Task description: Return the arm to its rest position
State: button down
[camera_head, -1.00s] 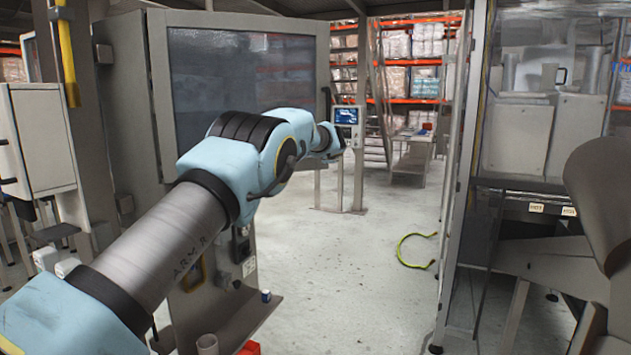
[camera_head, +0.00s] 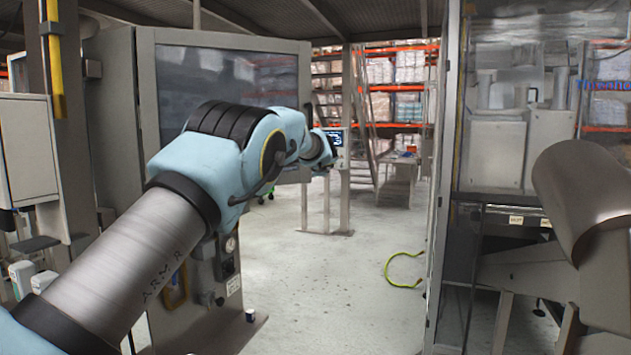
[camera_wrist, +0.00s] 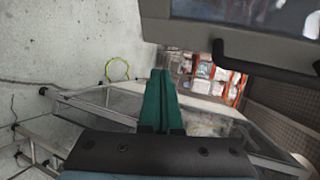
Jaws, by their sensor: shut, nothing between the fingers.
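My arm reaches from the lower left of the head view up and across the grey cabinet, bent at the blue elbow. Its far end lies near a small display on a post, and my gripper is hidden there behind the arm's own links. In the wrist view my gripper (camera_wrist: 160,75) shows as two green fingers pressed together, with nothing between them. The fingers point out over open floor and metal framework, with no thing touching them that I can see.
The grey cabinet (camera_head: 225,50) with a dark window stands behind my arm. A display post (camera_head: 345,200) stands past it. A yellow-green hose (camera_head: 392,268) lies on the floor. Machinery (camera_head: 575,195) stands at right behind a metal frame. The middle floor (camera_head: 330,290) is clear.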

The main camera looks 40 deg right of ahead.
jog(key=s+a+r+b, duration=0.2)
jog(key=s+b, duration=0.1)
jog(key=s, duration=0.3)
jog(key=shift+s+r, duration=0.2)
jog(key=shift+s, duration=0.2)
